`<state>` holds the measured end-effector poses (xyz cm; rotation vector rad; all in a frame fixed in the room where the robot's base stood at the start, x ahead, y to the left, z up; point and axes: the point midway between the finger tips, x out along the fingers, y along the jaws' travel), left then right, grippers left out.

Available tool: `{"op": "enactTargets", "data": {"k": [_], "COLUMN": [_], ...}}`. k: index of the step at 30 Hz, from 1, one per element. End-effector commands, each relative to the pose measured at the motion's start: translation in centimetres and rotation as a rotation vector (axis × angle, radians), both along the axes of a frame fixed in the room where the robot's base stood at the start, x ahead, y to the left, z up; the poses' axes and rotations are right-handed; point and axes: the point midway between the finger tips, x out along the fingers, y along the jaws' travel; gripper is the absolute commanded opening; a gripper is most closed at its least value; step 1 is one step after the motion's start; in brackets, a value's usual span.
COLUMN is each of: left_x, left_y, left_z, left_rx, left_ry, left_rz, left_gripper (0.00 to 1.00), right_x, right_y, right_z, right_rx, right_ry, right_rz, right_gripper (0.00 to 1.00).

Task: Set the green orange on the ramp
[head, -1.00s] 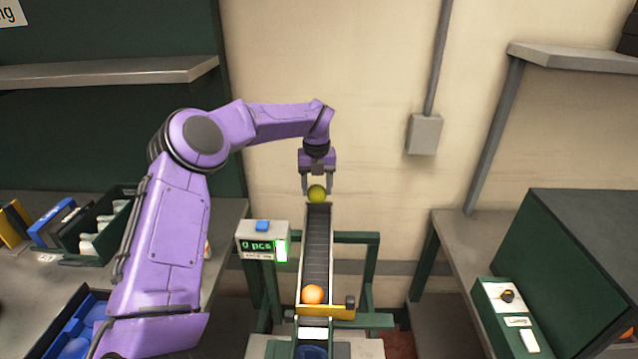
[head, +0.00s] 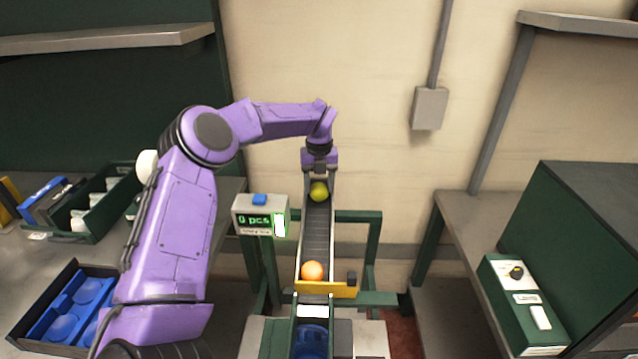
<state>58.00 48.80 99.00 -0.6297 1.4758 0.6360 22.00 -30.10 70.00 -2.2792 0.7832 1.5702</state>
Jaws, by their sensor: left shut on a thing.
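The green orange (head: 319,192) is yellow-green and sits between the fingers of my left gripper (head: 319,188) at the top end of the ramp. My left gripper points down and is shut on it. The ramp (head: 317,237) is a narrow grey chute with raised sides, sloping toward me. Whether the green orange touches the ramp surface is hard to tell. An orange-coloured orange (head: 312,271) rests at the ramp's low end against a yellow gate (head: 325,289). My right gripper is not in view.
A counter box (head: 260,216) reading "0 pcs" stands left of the ramp. A blue container (head: 311,341) is below the gate. A blue tray with round hollows (head: 70,312) lies at the left. A green control box (head: 525,305) is at the right. A wall stands behind the ramp.

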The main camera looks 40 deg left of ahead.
Motion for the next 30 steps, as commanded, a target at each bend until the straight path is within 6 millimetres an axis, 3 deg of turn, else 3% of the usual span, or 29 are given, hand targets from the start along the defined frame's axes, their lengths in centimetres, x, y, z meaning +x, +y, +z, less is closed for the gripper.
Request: {"op": "enactTargets", "data": {"k": [4,5,7,8,17,30], "left_x": [0.0,0.0,0.0,0.0,0.0,0.0], "left_y": [0.0,0.0,0.0,0.0,0.0,0.0], "left_z": [0.1,0.1,0.1,0.1,0.4,4.8], "left_rx": [0.000,0.000,-0.001,0.000,-0.001,0.000], "left_ry": [0.000,0.000,-0.001,0.000,-0.001,0.000], "left_rz": [0.000,0.000,0.000,0.000,0.000,0.001], "left_gripper": [0.25,0.60,0.83,0.87,0.87,0.87], "right_x": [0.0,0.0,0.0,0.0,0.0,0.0], "right_y": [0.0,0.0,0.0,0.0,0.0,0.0], "right_z": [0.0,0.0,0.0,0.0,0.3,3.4], "right_rx": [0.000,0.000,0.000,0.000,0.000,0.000], "right_ry": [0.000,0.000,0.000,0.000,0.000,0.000], "right_rz": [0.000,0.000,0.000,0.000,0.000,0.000], "right_gripper": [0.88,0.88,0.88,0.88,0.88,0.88]}}
